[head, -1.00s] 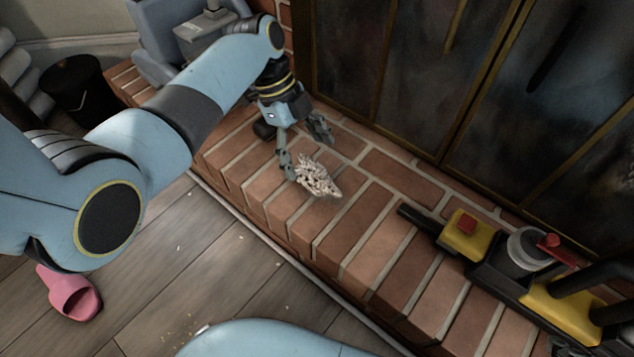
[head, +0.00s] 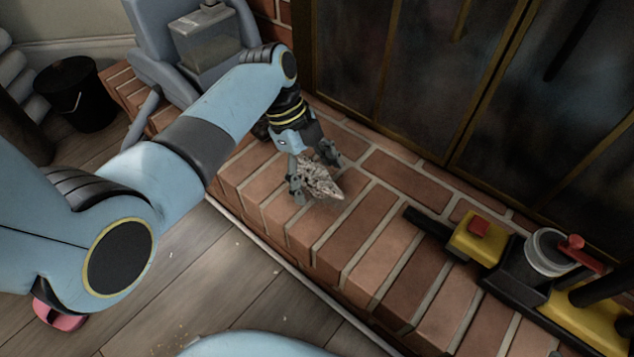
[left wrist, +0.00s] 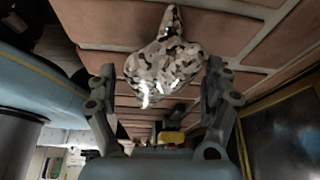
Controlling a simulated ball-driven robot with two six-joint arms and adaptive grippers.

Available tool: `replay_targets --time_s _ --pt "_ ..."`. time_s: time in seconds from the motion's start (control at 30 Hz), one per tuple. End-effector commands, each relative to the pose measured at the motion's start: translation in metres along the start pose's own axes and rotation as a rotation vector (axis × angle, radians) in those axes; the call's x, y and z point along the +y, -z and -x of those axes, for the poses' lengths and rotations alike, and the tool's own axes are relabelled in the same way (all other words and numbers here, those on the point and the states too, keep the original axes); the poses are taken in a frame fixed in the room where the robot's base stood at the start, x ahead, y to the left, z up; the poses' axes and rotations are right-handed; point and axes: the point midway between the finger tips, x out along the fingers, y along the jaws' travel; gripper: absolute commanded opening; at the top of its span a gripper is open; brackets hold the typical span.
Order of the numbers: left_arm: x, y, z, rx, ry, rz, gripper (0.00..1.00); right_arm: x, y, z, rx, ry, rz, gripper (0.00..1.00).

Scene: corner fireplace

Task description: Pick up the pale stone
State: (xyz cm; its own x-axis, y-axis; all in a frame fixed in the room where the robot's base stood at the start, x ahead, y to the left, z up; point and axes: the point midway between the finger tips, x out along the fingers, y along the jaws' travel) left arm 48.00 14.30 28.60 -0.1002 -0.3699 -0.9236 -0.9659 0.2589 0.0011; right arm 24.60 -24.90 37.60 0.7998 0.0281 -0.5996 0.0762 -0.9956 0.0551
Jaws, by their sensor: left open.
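The pale stone (head: 321,182) is a rough, whitish lump with dark speckles. It lies on the brick hearth (head: 345,238). My left gripper (head: 316,183) is at the stone, with its fingers spread on either side of it. In the left wrist view the stone (left wrist: 163,62) sits at the mouth of the open gripper (left wrist: 162,92), between the two fingers. A gap shows beside each finger there, and I cannot tell whether either touches. My right gripper is not in view.
A black and yellow tool with red parts (head: 474,235) lies on the hearth to the right. Dark fireplace doors (head: 400,70) rise behind. A black bucket (head: 75,95) and a pink slipper (head: 58,316) are on the wooden floor. A grey-blue object (head: 160,45) stands at the back left.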

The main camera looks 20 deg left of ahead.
Motion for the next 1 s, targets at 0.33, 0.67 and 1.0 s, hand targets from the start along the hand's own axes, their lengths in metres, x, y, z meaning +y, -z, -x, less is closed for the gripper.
replay_targets --time_s 0.33,0.67,1.0 --pt "-0.0005 0.0001 0.0004 -0.001 0.001 0.0 0.71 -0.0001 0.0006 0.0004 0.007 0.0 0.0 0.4" --pt "-0.0003 -0.0001 0.0002 -0.001 0.0 0.0 0.28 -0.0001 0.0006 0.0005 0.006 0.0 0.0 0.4" --pt "-0.0007 0.0001 0.0006 -0.001 0.002 -0.001 0.0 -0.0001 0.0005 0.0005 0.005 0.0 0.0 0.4"
